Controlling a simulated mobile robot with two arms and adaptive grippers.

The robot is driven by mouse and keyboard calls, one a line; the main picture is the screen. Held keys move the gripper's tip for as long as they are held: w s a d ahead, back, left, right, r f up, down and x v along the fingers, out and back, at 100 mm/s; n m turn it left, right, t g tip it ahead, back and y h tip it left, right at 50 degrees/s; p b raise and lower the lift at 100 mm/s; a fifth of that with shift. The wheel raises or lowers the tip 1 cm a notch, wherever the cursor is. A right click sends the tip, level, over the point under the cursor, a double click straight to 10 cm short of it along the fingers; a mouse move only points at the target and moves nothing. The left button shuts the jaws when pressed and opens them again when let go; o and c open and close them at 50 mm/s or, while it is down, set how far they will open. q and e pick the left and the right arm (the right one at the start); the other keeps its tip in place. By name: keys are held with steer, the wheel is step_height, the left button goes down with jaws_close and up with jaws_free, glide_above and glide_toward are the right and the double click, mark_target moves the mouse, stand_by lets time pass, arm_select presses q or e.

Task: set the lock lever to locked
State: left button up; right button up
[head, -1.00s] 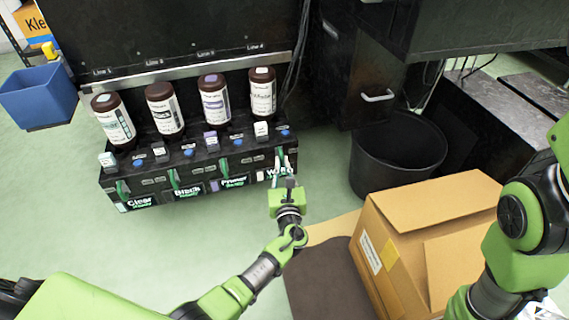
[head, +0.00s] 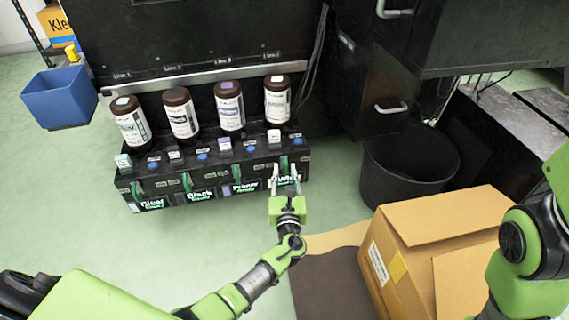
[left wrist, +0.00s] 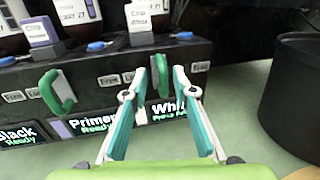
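A black ink rack (head: 220,165) has a row of green lever handles on its front, one per bay, beside labels for Clear, Black, Primer and White. The White bay's green lever (left wrist: 162,82) is upright in the left wrist view. The Primer bay's lever (left wrist: 57,92) is to its left and looks tilted. My left gripper (head: 286,176) is at the White bay. Its two fingers (left wrist: 167,75) are apart, with the White lever showing between their tips; I cannot tell whether they touch it. Part of the White label is hidden by a finger. My right gripper is out of view.
Brown ink bottles (head: 230,107) stand along the rack top, with caps and blue knobs in front. A black bin (head: 408,165) stands to the right. An open cardboard box (head: 430,240) is at the front right. A blue bin (head: 60,97) is at the left.

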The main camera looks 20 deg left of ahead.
arm_select(q)
step_height(320, 180, up, 9)
steer(key=shift+r, duration=0.15)
stand_by(0.5)
